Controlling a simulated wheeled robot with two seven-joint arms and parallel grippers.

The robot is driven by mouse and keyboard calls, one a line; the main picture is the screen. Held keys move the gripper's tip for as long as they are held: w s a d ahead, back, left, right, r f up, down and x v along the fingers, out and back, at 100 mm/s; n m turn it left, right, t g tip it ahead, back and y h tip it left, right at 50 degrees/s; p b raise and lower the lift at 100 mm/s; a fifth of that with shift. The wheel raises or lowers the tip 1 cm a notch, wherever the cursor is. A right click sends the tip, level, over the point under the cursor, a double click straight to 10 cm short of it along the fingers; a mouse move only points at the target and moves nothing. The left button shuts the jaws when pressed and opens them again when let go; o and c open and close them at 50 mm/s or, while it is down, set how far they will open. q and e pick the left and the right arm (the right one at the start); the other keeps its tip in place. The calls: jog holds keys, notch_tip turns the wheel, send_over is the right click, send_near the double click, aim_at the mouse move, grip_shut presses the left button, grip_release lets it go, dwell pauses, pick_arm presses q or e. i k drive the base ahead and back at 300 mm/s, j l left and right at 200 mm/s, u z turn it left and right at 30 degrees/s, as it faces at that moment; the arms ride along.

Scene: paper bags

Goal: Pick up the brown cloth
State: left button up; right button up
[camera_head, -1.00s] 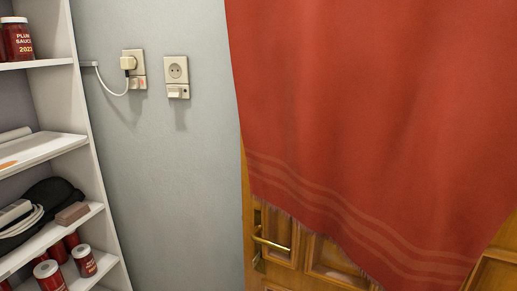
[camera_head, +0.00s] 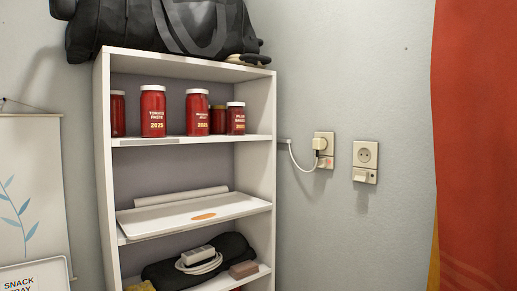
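I see no cloth that is clearly brown. A red-orange cloth (camera_head: 480,130) hangs at the right edge, cut off by the frame. A small brownish-pink block-shaped item (camera_head: 243,269) lies on the lower shelf; I cannot tell what it is made of. A dark, soft-looking bundle (camera_head: 165,272) lies on the same shelf, with a white device and coiled cable (camera_head: 198,260) on top. Neither of my grippers is in view.
A white shelf unit (camera_head: 104,160) stands against the grey wall, with red jars (camera_head: 153,112), a white tray (camera_head: 160,219) and a black bag (camera_head: 190,28) on top. Wall sockets (camera_head: 365,157) are to its right. A snack tray sign (camera_head: 35,276) is lower left.

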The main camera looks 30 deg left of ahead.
aim_at(240, 270)
jog(key=u, duration=0.95)
